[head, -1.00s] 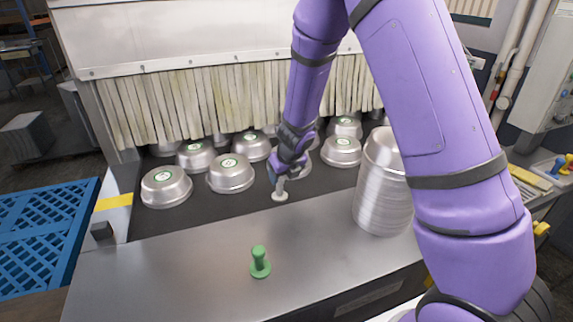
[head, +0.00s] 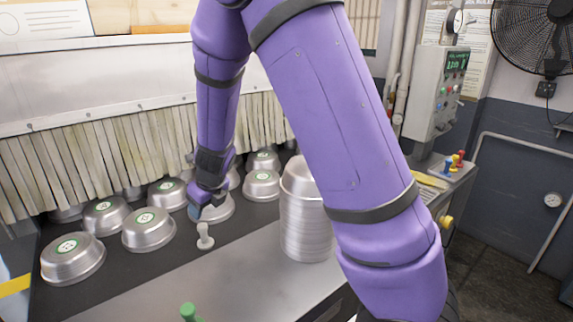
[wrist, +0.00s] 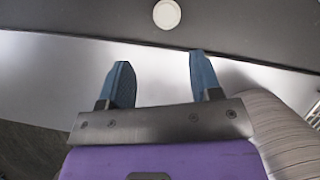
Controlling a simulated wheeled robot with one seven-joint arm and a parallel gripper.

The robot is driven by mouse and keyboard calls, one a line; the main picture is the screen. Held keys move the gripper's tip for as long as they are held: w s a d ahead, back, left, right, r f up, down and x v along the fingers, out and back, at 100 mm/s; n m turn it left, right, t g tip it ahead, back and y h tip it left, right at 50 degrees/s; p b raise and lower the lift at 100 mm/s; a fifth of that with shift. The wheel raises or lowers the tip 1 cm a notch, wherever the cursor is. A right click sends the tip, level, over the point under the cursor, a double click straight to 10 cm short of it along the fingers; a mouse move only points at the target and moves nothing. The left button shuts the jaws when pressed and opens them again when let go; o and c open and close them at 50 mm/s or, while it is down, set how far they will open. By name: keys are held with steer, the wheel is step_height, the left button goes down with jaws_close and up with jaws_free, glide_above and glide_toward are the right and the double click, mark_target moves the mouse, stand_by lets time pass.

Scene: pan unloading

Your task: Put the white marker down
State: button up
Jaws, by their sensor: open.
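The white marker (head: 205,237), a small peg with a round base, stands upright on the dark belt near the metal ledge's edge. In the wrist view the white marker (wrist: 167,14) shows from above as a pale disc, beyond my fingertips and not between them. My gripper (wrist: 160,78) is open and empty, its two blue fingers spread apart. In the head view my gripper (head: 197,211) is just behind the marker, partly hidden by my wrist.
Several upturned metal pans (head: 148,229) with green labels sit on the dark belt (head: 110,283) before a strip curtain (head: 100,160). A tall pan stack (head: 306,225) stands on the metal ledge (head: 240,285) at right. A green marker (head: 190,312) shows at the bottom edge.

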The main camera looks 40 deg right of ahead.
steer(key=s+d+r+n+y, duration=0.1)
steer(key=s+r+n, duration=0.5)
steer(key=r+n, duration=0.25)
steer(key=s+r+n+y, duration=0.2)
steer(key=s+r+n, duration=0.5)
steer(key=r+n, duration=0.15)
steer(key=s+d+r+n+h, duration=0.2)
steer(key=s+r+n, duration=0.1)
steer(key=s+n, duration=0.4)
steer(key=s+d+r+n+h, duration=0.2)
steer(key=s+d+r+n, duration=0.1)
steer(key=s+n, duration=0.5)
steer(key=s+r, duration=0.1)
steer(key=s, duration=0.2)
steer(key=shift+s+d+n+t, duration=0.3)
steer(key=shift+s+t, duration=0.05)
steer(key=shift+t, duration=0.05)
